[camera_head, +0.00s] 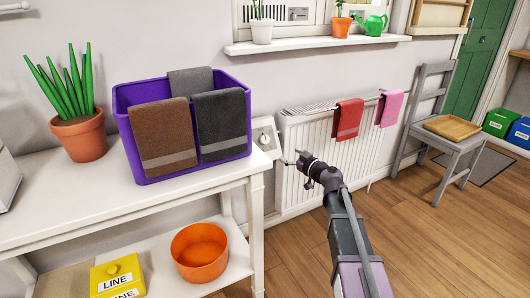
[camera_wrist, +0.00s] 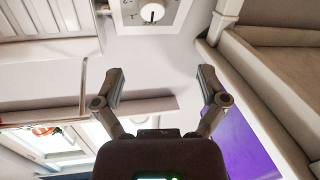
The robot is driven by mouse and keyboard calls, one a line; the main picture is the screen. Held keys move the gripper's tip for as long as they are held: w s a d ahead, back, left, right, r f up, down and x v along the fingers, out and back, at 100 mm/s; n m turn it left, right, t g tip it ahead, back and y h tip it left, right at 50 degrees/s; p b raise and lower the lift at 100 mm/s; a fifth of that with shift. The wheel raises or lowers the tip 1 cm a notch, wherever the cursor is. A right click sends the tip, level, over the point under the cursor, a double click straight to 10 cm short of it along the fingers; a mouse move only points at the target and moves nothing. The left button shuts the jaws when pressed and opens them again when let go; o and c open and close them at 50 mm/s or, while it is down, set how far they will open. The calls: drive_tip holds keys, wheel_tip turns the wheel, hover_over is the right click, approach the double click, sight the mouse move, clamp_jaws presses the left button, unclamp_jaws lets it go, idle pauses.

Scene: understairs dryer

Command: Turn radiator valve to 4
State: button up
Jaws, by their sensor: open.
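The radiator valve dial (camera_head: 264,138) is on a pale square plate on the wall, between the white table and the radiator (camera_head: 318,155). In the wrist view the dial (camera_wrist: 152,13) is a round white knob with a dark mark, at the top edge. Marks around it are too small to read, so its setting cannot be told. My gripper (camera_head: 300,160) is in front of the radiator's left end, to the right of and lower than the dial in the head view. In the wrist view my gripper (camera_wrist: 160,80) is open and empty, its fingers apart from the dial.
A purple bin (camera_head: 185,170) with towels and a potted plant (camera_head: 78,137) stand on the white table (camera_head: 110,203), left of the dial. Red (camera_head: 347,119) and pink (camera_head: 391,108) towels hang on the radiator. A grey chair (camera_head: 447,140) stands right. Floor is clear around my arm.

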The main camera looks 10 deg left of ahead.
sight(265, 140)
drive_tip(key=shift+w+f+t+b, duration=0.4)
drive_tip(key=shift+w+f, duration=0.1)
drive_tip(key=x, duration=1.3)
drive_tip(key=shift+w+a, duration=0.2)
drive_tip(key=shift+w, duration=0.1)
drive_tip(key=c, duration=1.2)
drive_tip(key=shift+o, duration=0.3)
drive_tip(key=shift+a, duration=0.25)
drive_tip(key=shift+s+d, duration=0.1)
drive_tip(key=shift+s, duration=0.05)
